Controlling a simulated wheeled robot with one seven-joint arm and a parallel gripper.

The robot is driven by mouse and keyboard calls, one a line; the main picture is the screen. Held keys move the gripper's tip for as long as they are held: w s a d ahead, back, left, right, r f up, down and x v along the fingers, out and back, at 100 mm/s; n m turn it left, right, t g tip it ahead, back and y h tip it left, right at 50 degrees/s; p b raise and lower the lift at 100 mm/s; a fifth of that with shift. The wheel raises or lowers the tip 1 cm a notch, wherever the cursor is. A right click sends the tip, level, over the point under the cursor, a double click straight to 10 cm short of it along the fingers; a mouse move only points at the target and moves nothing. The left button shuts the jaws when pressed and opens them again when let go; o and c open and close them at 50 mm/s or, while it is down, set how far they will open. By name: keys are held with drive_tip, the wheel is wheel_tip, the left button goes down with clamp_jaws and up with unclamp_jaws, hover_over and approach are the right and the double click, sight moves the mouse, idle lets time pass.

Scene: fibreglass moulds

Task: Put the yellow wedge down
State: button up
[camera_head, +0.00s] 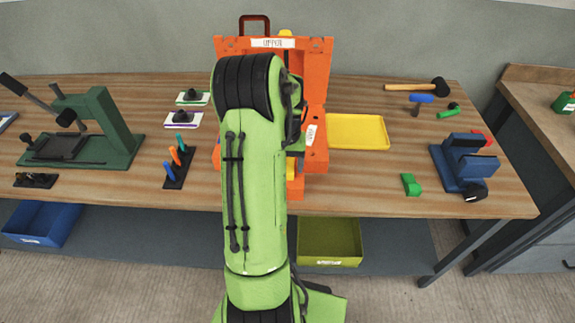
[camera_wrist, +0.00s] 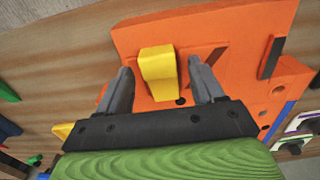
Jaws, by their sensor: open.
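The yellow wedge (camera_wrist: 158,72) shows in the wrist view against the orange mould (camera_wrist: 225,35). My gripper (camera_wrist: 160,68) is open, with one finger on each side of the wedge and a visible gap to both. Whether the wedge rests fully on the mould cannot be told. In the head view, the orange mould (camera_head: 318,75) stands on the bench, partly behind my green arm. A small yellow piece (camera_head: 291,170) shows near its front, likely the wedge, and another (camera_head: 286,33) at its back. My arm hides my gripper there.
A yellow tray (camera_head: 357,131) lies on the wooden bench (camera_head: 350,185) right of the mould. A green press (camera_head: 105,125) and a tool stand (camera_head: 180,165) are at left. A green block (camera_head: 411,185) and a blue vice (camera_head: 460,165) are at right. Bench between tray and vice is mostly clear.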

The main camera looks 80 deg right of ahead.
wheel_tip(320, 180, up, 11)
drive_tip(key=p, duration=0.1)
drive_tip(key=shift+p, duration=0.4)
drive_tip(key=shift+r, duration=0.1)
drive_tip(key=w+a+r+n+t, duration=0.1)
drive_tip(key=w+a+r+n, duration=0.15)
drive_tip(key=w+a, duration=0.35)
drive_tip(key=w+a+r+n+t+h, duration=0.15)
drive_tip(key=w+a+r, duration=0.25)
drive_tip(key=a, duration=0.4)
drive_tip(key=w+a+r+n+y, duration=0.1)
drive_tip(key=w+a+r+n, duration=0.2)
drive_tip(key=w+a, duration=0.35)
drive_tip(key=s+a+n+t, duration=0.1)
drive_tip(key=s+a+n, duration=0.2)
drive_tip(key=a, duration=0.6)
drive_tip(key=s+a+n+t, duration=0.2)
drive_tip(key=s+a+n, duration=0.2)
drive_tip(key=a, duration=0.6)
drive_tip(key=shift+s+a+n, duration=0.2)
drive_tip(key=shift+n, duration=0.5)
drive_tip(key=shift+r, duration=0.1)
